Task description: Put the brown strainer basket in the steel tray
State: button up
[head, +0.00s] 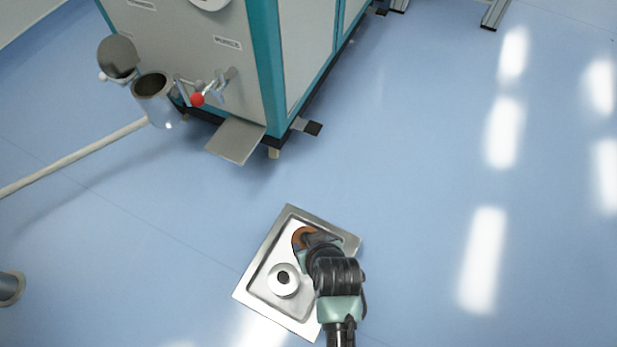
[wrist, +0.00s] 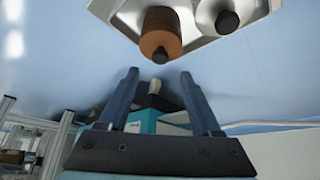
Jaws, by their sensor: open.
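The steel tray (head: 262,262) lies on the blue floor and shows at the top of the wrist view (wrist: 110,8). The brown strainer basket (head: 300,236) appears within the tray's outline near its far side, partly hidden by my gripper (head: 316,240). In the wrist view the basket (wrist: 160,28) is a brown cylinder with a dark knob, apart from the fingers. My gripper (wrist: 158,88) is open with nothing held between its fingers. I cannot tell exactly how the basket touches the tray.
A pale round part (head: 284,281) with a dark centre sits in the tray beside the basket. A grey and teal machine (head: 215,60) stands at the back, with an open steel cylinder (head: 157,105) and a pale pole (head: 70,158). Floor to the right is clear.

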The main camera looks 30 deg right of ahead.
jog(key=p+v, duration=0.2)
jog(key=v, duration=0.3)
jog(key=shift+r, duration=0.1)
jog(key=w+r+t+h, duration=0.1)
jog(key=w+r+t, duration=0.2)
jog(key=w+r, duration=0.55)
jog(key=w+r+n+t, duration=0.1)
jog(key=w+r+t, duration=0.25)
jog(key=r, duration=0.95)
jog(key=w+r+t+h, duration=0.1)
jog(key=w+r+t, duration=0.2)
jog(key=w+r, duration=0.5)
jog(key=s+a+r+t, duration=0.1)
jog(key=a+r+t, duration=0.1)
jog(key=r, duration=0.7)
jog(key=s+a+r+t+y, duration=0.1)
jog(key=a+r+t, duration=0.15)
jog(key=r, duration=0.65)
jog(key=s+a+r+t, duration=0.2)
jog(key=a+r, duration=0.1)
jog(key=r, duration=0.5)
jog(key=s+a+r+t+y, duration=0.1)
jog(key=s+a+r+t, duration=0.1)
jog(key=s+r, duration=0.2)
jog(key=s+a+r+n+t+y, duration=0.1)
jog(key=s+r, duration=0.4)
jog(key=r, duration=0.6)
jog(key=shift+a+r+t, duration=0.3)
jog(key=shift+a+t, duration=0.35)
jog(key=shift+t, duration=0.55)
